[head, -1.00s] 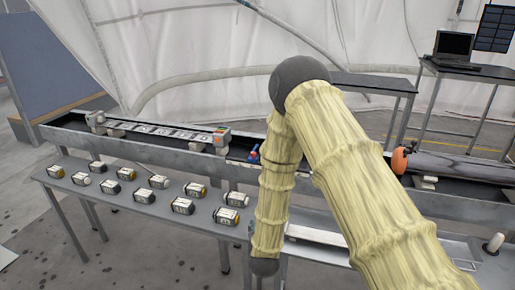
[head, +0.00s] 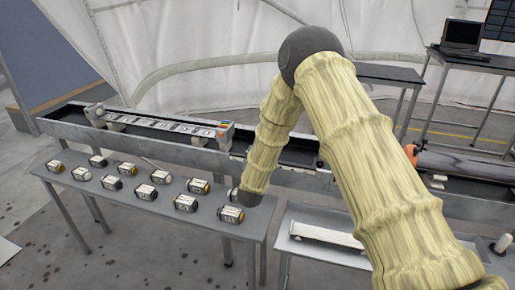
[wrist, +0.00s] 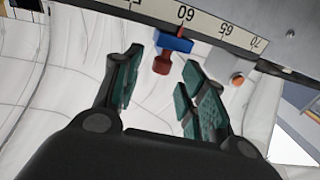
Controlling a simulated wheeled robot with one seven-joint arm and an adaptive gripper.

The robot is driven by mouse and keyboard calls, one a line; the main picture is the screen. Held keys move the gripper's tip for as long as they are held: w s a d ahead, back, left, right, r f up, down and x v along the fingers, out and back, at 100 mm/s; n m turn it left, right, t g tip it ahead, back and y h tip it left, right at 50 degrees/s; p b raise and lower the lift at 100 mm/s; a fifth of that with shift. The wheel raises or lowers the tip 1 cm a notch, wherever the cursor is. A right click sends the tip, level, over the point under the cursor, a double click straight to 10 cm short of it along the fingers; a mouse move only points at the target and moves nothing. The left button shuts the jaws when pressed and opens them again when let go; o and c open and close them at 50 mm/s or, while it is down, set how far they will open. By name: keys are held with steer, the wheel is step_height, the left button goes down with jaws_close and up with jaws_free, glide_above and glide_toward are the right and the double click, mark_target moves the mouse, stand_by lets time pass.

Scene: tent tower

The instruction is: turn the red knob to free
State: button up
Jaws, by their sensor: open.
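The red knob (wrist: 162,62) shows in the wrist view, sticking out below a blue block (wrist: 173,42). My gripper (wrist: 163,59) is open, with one green-padded finger on each side of the knob in the picture. I see gaps between the knob and both fingers; whether it is in depth between them I cannot tell. In the head view my arm hides my gripper and the knob.
A long grey rail (head: 70,126) carries a row of labelled plates (head: 165,126). Several small cylinders stand or lie on the low table (head: 100,196) in front. A tube with an orange end (head: 411,154) lies to the right. A round orange button (wrist: 237,79) shows in the wrist view.

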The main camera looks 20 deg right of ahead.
steer(key=shift+p+x, duration=0.3)
steer(key=shift+x, duration=1.45)
jaws_close()
